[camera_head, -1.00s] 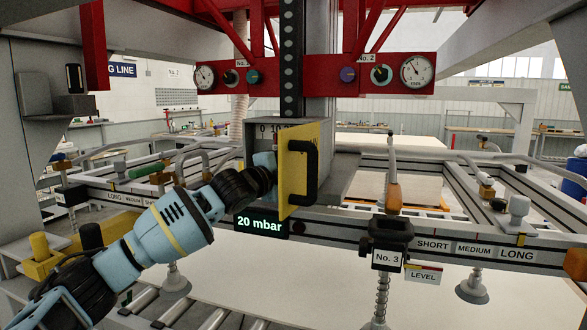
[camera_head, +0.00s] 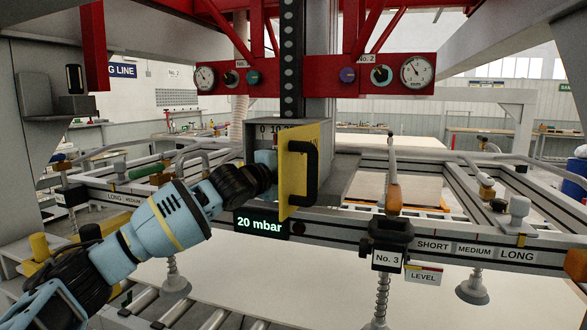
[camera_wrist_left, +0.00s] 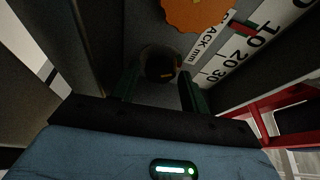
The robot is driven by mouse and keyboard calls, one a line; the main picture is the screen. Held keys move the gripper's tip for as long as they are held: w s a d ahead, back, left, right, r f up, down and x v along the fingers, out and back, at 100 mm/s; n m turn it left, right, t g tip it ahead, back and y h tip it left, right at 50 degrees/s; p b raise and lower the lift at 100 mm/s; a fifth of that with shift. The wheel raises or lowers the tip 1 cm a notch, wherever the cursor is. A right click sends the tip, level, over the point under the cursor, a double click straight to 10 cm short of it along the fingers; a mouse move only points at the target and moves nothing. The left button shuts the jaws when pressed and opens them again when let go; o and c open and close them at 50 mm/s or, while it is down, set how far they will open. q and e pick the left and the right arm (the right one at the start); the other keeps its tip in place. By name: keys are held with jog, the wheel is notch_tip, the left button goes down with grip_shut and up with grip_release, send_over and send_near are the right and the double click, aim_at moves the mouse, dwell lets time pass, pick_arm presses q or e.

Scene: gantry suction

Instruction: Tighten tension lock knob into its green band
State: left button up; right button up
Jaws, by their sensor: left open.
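My left arm reaches into the open grey box (camera_head: 350,180) in the middle of the head view. The box's yellow door (camera_head: 296,170), with a black handle, hides the gripper there. In the left wrist view my left gripper (camera_wrist_left: 158,84) is open, its dark fingers on either side of a dark round knob (camera_wrist_left: 160,64). Whether they touch it I cannot tell. An orange scalloped disc (camera_wrist_left: 195,12) is cut off at the top edge. Which of the two is the lock knob is unclear. My right gripper is out of view.
A display (camera_head: 260,224) reading 20 mbar hangs below the box. A red panel (camera_head: 315,74) with gauges is above. The No. 3 post (camera_head: 390,235) and suction frame rails (camera_head: 470,247) stand to the right. The box interior is dark and tight.

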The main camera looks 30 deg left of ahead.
pick_arm(q)
jog(key=shift+s+a, duration=0.15)
jog(key=shift+s, duration=0.5)
jog(key=shift+s+a, duration=0.25)
jog(key=shift+s, duration=1.35)
jog(key=shift+s+a, duration=0.2)
jog(key=shift+s, duration=1.35)
jog(key=shift+f, duration=0.1)
